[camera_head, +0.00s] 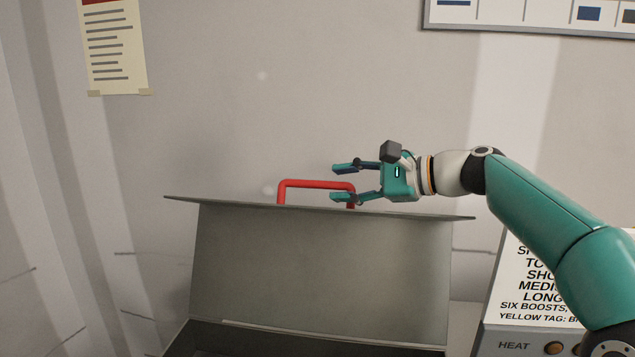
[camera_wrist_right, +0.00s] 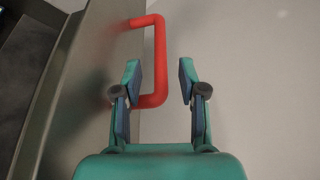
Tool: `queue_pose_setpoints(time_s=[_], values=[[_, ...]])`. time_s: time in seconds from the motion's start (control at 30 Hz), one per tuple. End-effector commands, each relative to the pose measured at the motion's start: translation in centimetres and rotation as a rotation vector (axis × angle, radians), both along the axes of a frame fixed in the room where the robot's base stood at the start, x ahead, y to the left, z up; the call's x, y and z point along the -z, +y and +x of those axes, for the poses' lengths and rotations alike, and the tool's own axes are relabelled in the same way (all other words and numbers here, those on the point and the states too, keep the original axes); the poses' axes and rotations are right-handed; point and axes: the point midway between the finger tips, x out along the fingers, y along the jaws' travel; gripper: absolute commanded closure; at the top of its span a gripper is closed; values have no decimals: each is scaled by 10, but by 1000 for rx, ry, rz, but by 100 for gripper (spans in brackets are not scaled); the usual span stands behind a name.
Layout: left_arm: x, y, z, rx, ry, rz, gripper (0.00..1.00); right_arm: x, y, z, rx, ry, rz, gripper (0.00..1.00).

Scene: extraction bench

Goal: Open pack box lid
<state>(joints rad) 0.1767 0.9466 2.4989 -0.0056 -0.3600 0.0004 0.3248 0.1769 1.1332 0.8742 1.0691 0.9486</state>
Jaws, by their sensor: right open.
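The pack box lid (camera_head: 320,262) is a grey panel that stands raised and nearly upright in the head view. A red U-shaped handle (camera_head: 315,183) sticks up at its top edge. My right gripper (camera_head: 335,182) is open at the right end of the handle. In the right wrist view the red handle (camera_wrist_right: 160,60) reaches in between the two spread fingers of my right gripper (camera_wrist_right: 160,78). I cannot tell whether the left finger touches it. The box interior (camera_head: 290,345) shows only as a dark strip at the bottom. My left gripper is out of view.
A white panel with black text (camera_head: 530,285) and a HEAT label stands at the lower right, partly behind my right arm. A paper notice (camera_head: 113,48) and a board (camera_head: 540,14) hang on the wall.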

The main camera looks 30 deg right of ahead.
Motion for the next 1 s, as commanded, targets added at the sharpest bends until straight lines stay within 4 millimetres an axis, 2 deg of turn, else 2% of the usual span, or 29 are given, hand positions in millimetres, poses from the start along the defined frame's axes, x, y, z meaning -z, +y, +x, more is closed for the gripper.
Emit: queue_pose_setpoints(time_s=[0.1,0.3,0.73,0.9,1.0], values=[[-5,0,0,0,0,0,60,5,13,19,-2,1,1,59],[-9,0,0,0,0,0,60,11,26,39,1,1,0,59],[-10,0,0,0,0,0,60,14,31,45,3,-1,0,59],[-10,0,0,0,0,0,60,14,30,45,3,-1,0,87],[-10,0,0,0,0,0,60,14,30,45,2,1,0,100]])
